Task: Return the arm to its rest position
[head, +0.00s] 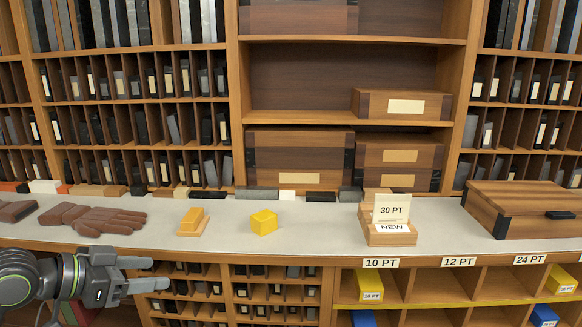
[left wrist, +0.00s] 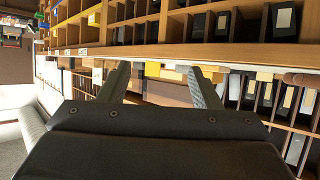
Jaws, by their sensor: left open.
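My left gripper (head: 152,275) is at the lower left of the head view, below and in front of the counter's front edge. Its two fingers point right and stand apart with nothing between them. In the left wrist view the open fingers (left wrist: 160,85) also show, in front of shelf compartments. My right gripper is in neither view.
Compartment shelves (head: 405,290) lie below.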

